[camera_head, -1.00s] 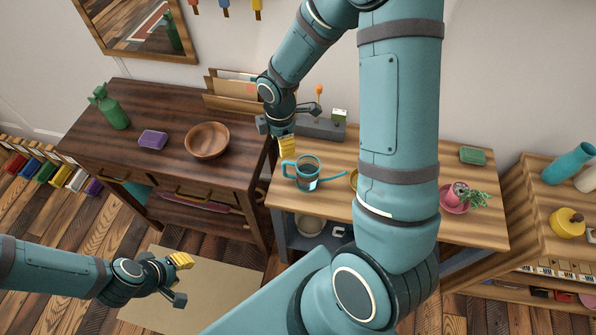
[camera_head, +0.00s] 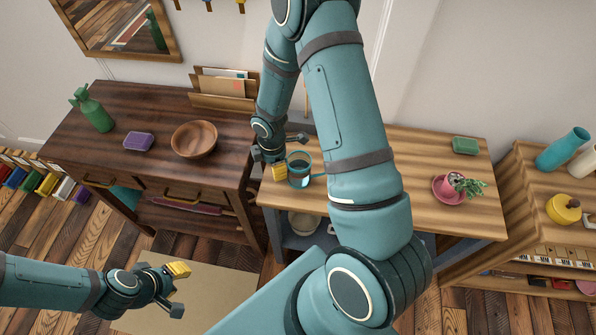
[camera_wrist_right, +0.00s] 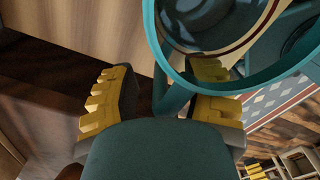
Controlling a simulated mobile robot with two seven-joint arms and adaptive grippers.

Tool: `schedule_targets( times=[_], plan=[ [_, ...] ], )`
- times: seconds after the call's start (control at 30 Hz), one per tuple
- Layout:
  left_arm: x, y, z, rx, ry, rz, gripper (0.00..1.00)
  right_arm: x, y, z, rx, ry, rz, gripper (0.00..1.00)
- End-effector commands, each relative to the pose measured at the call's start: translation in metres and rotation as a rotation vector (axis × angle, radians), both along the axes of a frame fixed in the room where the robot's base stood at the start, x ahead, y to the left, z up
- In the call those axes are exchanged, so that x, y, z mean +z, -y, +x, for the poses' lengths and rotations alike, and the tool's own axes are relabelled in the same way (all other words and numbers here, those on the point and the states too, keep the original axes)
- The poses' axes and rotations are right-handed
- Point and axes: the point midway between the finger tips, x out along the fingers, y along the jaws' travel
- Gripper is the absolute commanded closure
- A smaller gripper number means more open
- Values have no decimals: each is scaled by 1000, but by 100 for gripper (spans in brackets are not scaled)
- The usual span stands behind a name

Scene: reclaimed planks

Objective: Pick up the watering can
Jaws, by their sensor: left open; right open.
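The watering can (camera_head: 300,180) is teal with a dark see-through-looking body. It stands on the light wood table beside my right forearm, which hides its spout in the head view. My right gripper (camera_head: 288,156) is open at the can's left side. In the right wrist view the can's round teal rim (camera_wrist_right: 160,58) fills the top right. A teal strip, seemingly its handle (camera_wrist_right: 172,98), lies between the two yellow-padded fingers of the right gripper (camera_wrist_right: 163,98). My left gripper (camera_head: 177,290) is open and empty, low over the floor at the left.
The light wood table (camera_head: 410,160) also bears a pink potted plant (camera_head: 453,185) and a green block (camera_head: 465,146).

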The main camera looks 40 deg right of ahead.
Motion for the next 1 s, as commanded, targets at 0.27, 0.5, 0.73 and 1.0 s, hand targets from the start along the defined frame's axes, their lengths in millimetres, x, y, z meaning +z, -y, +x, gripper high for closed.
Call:
schedule_targets(
  times=[0.27, 0.5, 0.73, 1.0],
  plan=[
    [0, 0, 0, 0, -1, 0, 66, -3, 0, 0, 0, 1, 0, 53],
    [0, 0, 0, 0, -1, 0, 66, -2, 0, 0, 0, 1, 0, 100],
    [0, 0, 0, 0, 0, 0, 66, -2, 0, 0, 0, 1, 0, 100],
    [1, 0, 0, 0, 0, 0, 66, 1, 0, 1, 0, 2, 0, 100]
  ],
)
